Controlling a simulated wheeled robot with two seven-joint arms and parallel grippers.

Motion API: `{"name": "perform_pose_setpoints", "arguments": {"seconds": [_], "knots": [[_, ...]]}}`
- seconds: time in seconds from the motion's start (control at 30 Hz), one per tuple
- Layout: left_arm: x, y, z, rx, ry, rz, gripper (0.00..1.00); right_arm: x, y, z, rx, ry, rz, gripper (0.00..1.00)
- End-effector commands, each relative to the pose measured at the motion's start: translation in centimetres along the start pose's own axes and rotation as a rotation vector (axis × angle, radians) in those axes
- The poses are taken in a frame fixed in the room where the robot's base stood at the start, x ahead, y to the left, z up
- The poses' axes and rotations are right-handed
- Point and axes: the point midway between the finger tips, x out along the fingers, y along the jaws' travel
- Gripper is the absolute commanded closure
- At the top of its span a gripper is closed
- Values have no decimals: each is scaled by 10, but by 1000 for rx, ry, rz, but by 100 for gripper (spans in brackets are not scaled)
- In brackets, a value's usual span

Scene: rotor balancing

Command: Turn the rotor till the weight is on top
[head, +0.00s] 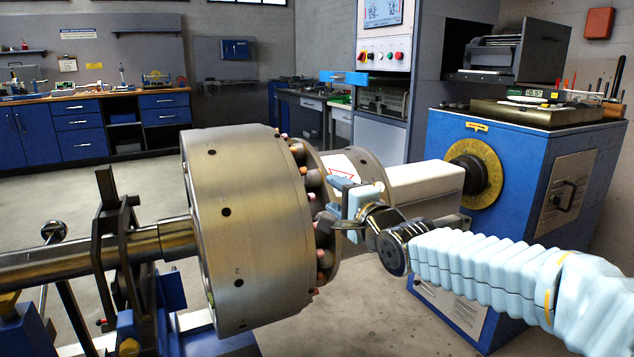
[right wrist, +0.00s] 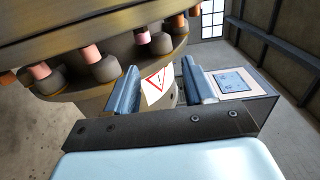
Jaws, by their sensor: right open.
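The rotor (head: 245,225) is a large brushed-metal drum on a horizontal shaft (head: 80,262). Its side has several small dark holes. Copper-coloured pegs with dark caps ring its right side, and some show close up in the right wrist view (right wrist: 105,68). A small yellow-green spot shows low on the rotor's left edge; I cannot tell whether it is the weight. My right gripper (head: 346,196) is at the rotor's right side, beside the pegs. In the right wrist view its two blue fingers (right wrist: 163,90) are apart, with a warning label (right wrist: 156,84) visible between and beyond them.
A dark bearing stand (head: 118,250) holds the shaft on the left. A blue machine cabinet (head: 545,185) with a yellow dial (head: 475,175) stands on the right, joined by a pale drive housing (head: 425,182). Workbenches line the back wall. The floor between is clear.

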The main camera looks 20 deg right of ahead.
Motion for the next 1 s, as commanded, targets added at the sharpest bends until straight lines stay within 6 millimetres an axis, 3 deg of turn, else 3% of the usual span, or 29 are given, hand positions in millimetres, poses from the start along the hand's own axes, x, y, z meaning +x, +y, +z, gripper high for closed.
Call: {"name": "perform_pose_setpoints", "arguments": {"seconds": [0.2, 0.4, 0.8, 1.0], "knots": [[-8, 6, 2, 4, -4, 4, 100, 52, -1, -1, 2, 0, 2, 48], [-14, 10, 3, 7, -8, 7, 100, 81, -1, 0, 1, -1, 1, 48], [-14, 11, 3, 8, -9, 8, 100, 90, 0, 0, -1, 0, 0, 48], [-14, 11, 3, 8, -9, 8, 100, 90, 0, 0, -1, 0, 0, 77]]}}
